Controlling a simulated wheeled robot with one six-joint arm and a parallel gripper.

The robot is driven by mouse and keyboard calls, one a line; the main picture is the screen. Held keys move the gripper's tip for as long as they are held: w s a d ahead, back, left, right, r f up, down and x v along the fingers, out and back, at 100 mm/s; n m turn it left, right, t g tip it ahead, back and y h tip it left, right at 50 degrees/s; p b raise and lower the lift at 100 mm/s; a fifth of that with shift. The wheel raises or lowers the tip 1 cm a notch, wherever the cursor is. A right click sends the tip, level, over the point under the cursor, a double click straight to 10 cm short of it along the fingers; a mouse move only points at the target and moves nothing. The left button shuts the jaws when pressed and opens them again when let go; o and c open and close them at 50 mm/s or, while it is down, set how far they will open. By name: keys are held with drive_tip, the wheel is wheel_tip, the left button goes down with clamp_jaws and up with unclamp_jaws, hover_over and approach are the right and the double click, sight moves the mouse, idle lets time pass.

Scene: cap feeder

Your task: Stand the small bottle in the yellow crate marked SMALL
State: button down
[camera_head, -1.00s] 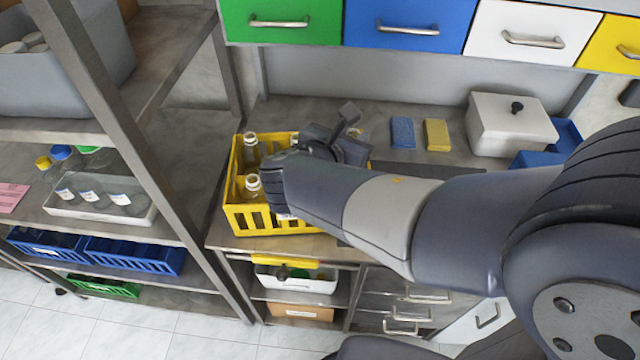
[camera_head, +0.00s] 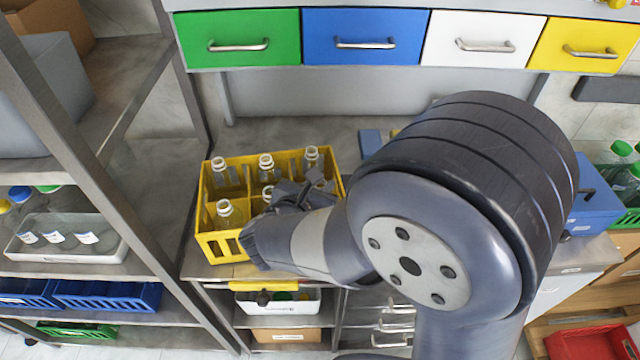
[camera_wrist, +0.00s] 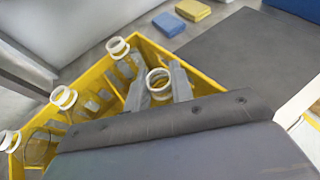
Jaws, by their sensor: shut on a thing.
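The yellow crate (camera_head: 222,236) stands on the bench with several clear bottles upright in it. It also shows in the wrist view (camera_wrist: 207,83). My gripper (camera_head: 302,188) is over the right part of the crate, partly behind my own arm. In the wrist view my gripper's two grey fingers (camera_wrist: 159,90) are shut on the small bottle (camera_wrist: 158,76), whose round white-rimmed mouth shows between them. The held bottle is within the crate's walls. Its lower part is hidden, so I cannot tell whether it touches the crate floor. No SMALL marking is readable.
Bottles (camera_head: 228,212) stand in the crate's left and back compartments, close to my gripper. A metal rack (camera_head: 95,165) is on the left. Coloured drawers (camera_head: 365,40) hang above the bench. Blue and yellow sponges (camera_wrist: 168,24) lie behind the crate.

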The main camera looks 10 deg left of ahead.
drive_tip(key=c, duration=1.2)
unclamp_jaws()
drive_tip(key=shift+c, duration=0.2)
drive_tip(key=shift+r+p, duration=0.25)
drive_tip(key=shift+p, duration=0.1)
drive_tip(key=b+v, duration=0.1)
drive_tip(key=v, duration=1.1)
